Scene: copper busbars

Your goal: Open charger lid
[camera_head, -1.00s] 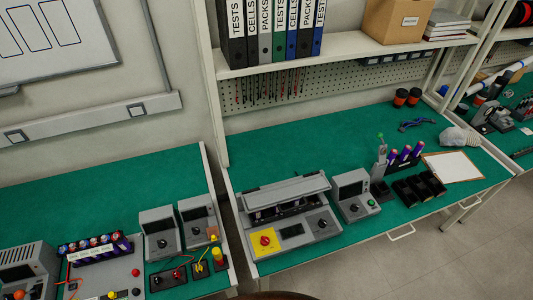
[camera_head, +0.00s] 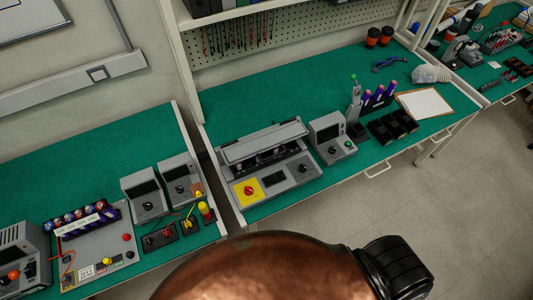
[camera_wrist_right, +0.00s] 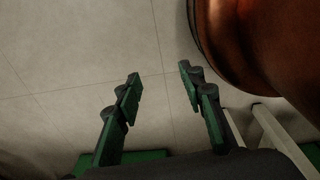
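The charger (camera_head: 275,178) is a grey box near the front left of the right-hand green bench. Its long grey lid (camera_head: 264,142) stands over a dark bay with cells in it, and the lid looks partly raised. A yellow panel with a red knob (camera_head: 249,190) is on its front left. My right gripper (camera_wrist_right: 158,75) shows in the right wrist view with its two green-padded fingers apart and nothing between them, above bare floor. It is away from the charger. My left gripper is not in view.
A grey instrument (camera_head: 331,138) stands right of the charger, then black bins (camera_head: 392,126) and a clipboard (camera_head: 424,103). A second bench holds meters (camera_head: 143,195) and a battery pack (camera_head: 85,219). A large copper-coloured round body fills the lower middle, probably mine.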

